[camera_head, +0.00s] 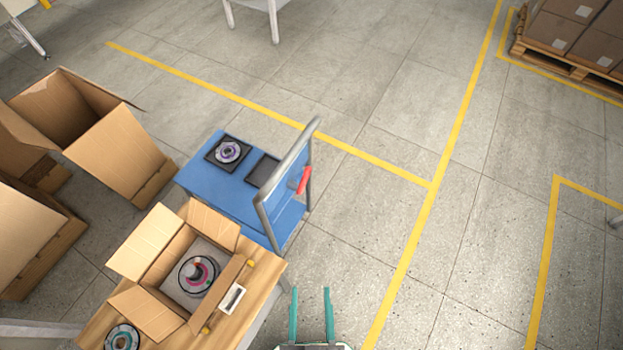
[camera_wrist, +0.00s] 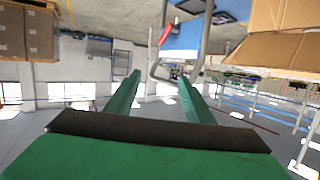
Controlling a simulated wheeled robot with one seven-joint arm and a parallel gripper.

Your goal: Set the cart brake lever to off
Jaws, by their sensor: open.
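A blue cart (camera_head: 225,185) with a grey metal handle frame stands left of centre in the head view. A red brake lever (camera_head: 304,180) sits on the right side of the handle frame, tilted. In the wrist view the red lever (camera_wrist: 166,35) shows near the top, beside the blue cart (camera_wrist: 183,40) and its bent handle. My gripper (camera_head: 311,292) has two green fingers, spread apart and empty, at the bottom of the head view. It is below and apart from the lever. The gripper fingers also show in the wrist view (camera_wrist: 160,80).
A wooden table (camera_head: 262,275) with an open cardboard box (camera_head: 133,255) stands left of my gripper. Large open cartons (camera_head: 120,150) are at the far left. Two black trays lie on the cart, one holding a round part (camera_head: 228,151). Floor right of the cart is clear.

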